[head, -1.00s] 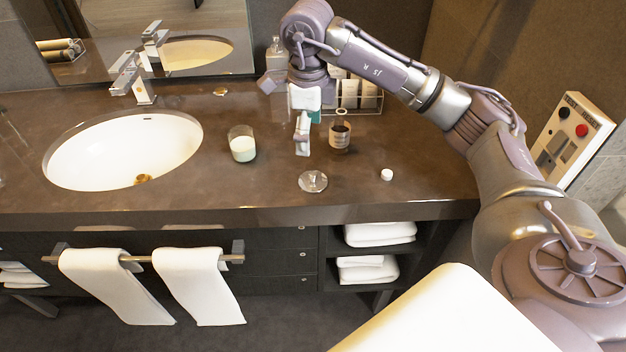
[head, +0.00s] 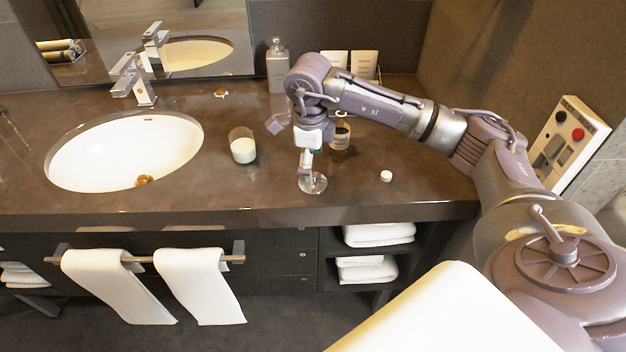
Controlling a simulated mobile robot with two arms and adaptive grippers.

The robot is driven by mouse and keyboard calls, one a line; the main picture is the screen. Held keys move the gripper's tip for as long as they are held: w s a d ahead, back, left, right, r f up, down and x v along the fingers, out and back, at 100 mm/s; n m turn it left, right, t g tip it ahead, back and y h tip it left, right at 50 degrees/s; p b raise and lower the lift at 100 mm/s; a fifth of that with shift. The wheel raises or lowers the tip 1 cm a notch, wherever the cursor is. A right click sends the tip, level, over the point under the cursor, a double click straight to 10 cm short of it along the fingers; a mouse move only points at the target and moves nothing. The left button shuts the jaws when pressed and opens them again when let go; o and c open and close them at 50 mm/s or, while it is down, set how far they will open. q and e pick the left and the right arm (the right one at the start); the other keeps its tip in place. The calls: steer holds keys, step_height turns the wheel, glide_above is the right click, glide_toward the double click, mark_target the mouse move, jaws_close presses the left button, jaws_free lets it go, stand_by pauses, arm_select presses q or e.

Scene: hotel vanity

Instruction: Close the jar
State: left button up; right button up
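The jar (head: 242,148) is a clear glass with white contents, like a candle. It stands upright and open on the dark counter, right of the sink. A round clear glass lid (head: 318,184) lies on the counter to its right, near the front edge. My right gripper (head: 306,180) points down at the lid, with its fingertips at the lid's left and middle part. The fingers are too small and overlapped to tell if they are open or shut, or touching the lid. My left gripper is not in view.
A brown bottle (head: 341,134) stands just behind my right gripper. A small white cap (head: 386,176) lies to the right. The counter between jar and lid is clear.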

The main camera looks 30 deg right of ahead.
mark_target(320, 182)
steer(key=f, duration=0.1)
steer(key=f+p, duration=0.1)
steer(key=f, duration=0.2)
steer(key=shift+w+d+f+p, duration=0.1)
steer(key=shift+d+f+p, duration=0.15)
steer(key=shift+f+p, duration=0.1)
steer(key=shift+f, duration=0.25)
steer(key=c, duration=1.3)
jaws_close()
steer(key=shift+f, duration=0.1)
